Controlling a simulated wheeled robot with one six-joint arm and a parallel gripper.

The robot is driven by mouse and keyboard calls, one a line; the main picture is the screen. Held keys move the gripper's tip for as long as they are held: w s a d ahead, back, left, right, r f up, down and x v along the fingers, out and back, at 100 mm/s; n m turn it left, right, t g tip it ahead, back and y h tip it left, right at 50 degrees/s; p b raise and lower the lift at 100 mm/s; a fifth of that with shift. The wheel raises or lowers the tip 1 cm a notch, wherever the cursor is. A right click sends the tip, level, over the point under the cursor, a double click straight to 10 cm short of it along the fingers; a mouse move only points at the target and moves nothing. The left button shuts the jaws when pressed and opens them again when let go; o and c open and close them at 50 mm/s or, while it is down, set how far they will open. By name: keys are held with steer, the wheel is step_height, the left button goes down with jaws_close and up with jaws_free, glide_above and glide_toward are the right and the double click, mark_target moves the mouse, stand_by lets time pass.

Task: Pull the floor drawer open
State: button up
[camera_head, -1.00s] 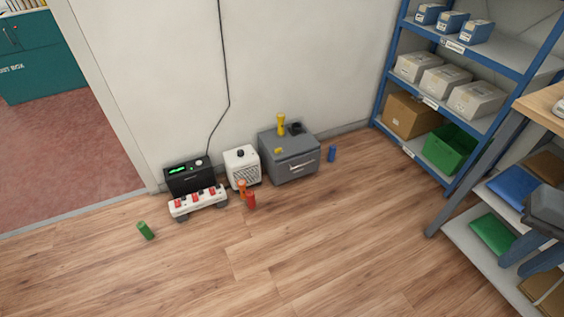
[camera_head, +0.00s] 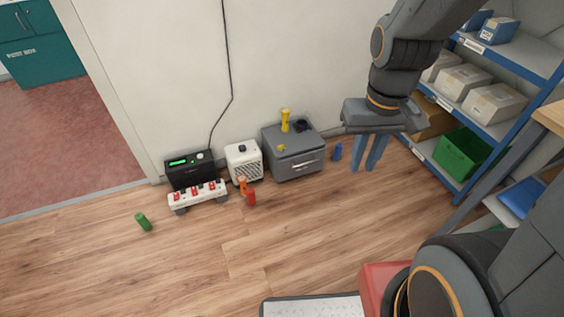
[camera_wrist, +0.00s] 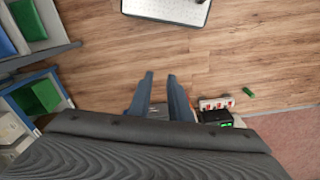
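The floor drawer is a grey box (camera_head: 285,165) standing on the floor against the wall. Its front has a light handle (camera_head: 304,163), and it looks shut. A yellow cylinder (camera_head: 285,121), a small yellow piece and a dark object are on its top. My gripper (camera_head: 363,168) is to the right of the drawer in the head view, pointing down, apart from it. Its two fingers are parted with nothing between them. In the wrist view my gripper (camera_wrist: 160,75) is also open; part of a grey box shows between the fingers, mostly hidden by them and the gripper body.
A white heater-like box (camera_head: 243,162), a black device (camera_head: 190,172) and a power strip (camera_head: 198,194) stand left of the drawer. Orange, red, green and blue cylinders are on the floor. A blue shelf rack (camera_head: 470,185) is at right. Floor before the drawer is clear.

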mark_target(307, 163)
steer(key=w+d+f+n+t+b, duration=0.2)
steer(key=w+f+n+t+b, duration=0.25)
steer(key=w+f+b, duration=1.15)
steer(key=w+d+f+n+t+b, duration=0.25)
steer(key=w+f+n+b, duration=0.5)
steer(key=w+f, duration=1.35)
steer(key=w+a+f+n+t+y+b, duration=0.1)
steer(key=w+f+n+t+y+b, duration=0.15)
steer(key=w+f+b, duration=0.5)
steer(key=w+f+n+t+y+b, duration=0.15)
steer(key=w+f+n+b, duration=0.25)
steer(key=f+b, duration=0.65)
steer(key=w+a+f+n+t+y+b, duration=0.1)
steer(key=w+f+n+t+b, duration=0.35)
steer(key=f, duration=0.85)
steer(key=shift+m+g, duration=0.65)
steer(key=shift+m, duration=0.15)
steer(key=shift+b+x, duration=2.75)
steer(key=shift+x, duration=1.85)
steer(key=shift+d, duration=0.15)
jaws_close()
